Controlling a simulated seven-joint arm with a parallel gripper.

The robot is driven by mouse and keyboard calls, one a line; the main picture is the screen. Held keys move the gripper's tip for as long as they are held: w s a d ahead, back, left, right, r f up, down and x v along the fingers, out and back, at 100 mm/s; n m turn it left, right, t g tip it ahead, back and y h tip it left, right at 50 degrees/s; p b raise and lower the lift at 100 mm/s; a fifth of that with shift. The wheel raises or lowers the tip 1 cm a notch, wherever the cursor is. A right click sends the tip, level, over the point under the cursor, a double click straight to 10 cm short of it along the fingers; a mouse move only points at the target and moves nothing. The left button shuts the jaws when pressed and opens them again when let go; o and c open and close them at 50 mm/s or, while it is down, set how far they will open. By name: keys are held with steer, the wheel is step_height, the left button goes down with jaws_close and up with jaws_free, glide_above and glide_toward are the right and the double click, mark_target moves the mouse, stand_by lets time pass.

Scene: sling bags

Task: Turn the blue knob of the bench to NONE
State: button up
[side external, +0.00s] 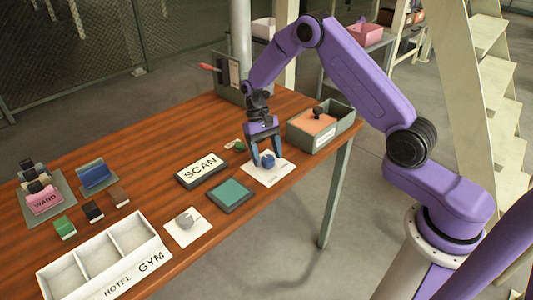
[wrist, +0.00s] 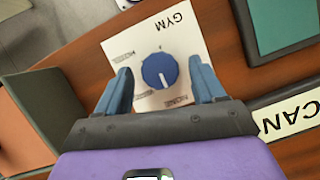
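The blue knob (wrist: 159,70) sits on a white square plate (wrist: 185,35) on the bench; in the side view the knob (side external: 267,161) is under my gripper (side external: 267,158). The knob's white mark points down in that view, toward my palm. My gripper (wrist: 160,66) is open, with one blue finger on each side of the knob. Gaps show between the fingers and the knob in the wrist view.
A SCAN block (side external: 201,170) and a green pad (side external: 230,195) lie left of the plate. An open grey box (side external: 322,138) stands close on the right. A grey knob (side external: 186,220), a HOTEL GYM tray (side external: 105,255) and several small blocks are farther left.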

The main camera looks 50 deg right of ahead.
steer(key=v, duration=1.7)
steer(key=shift+r, duration=0.15)
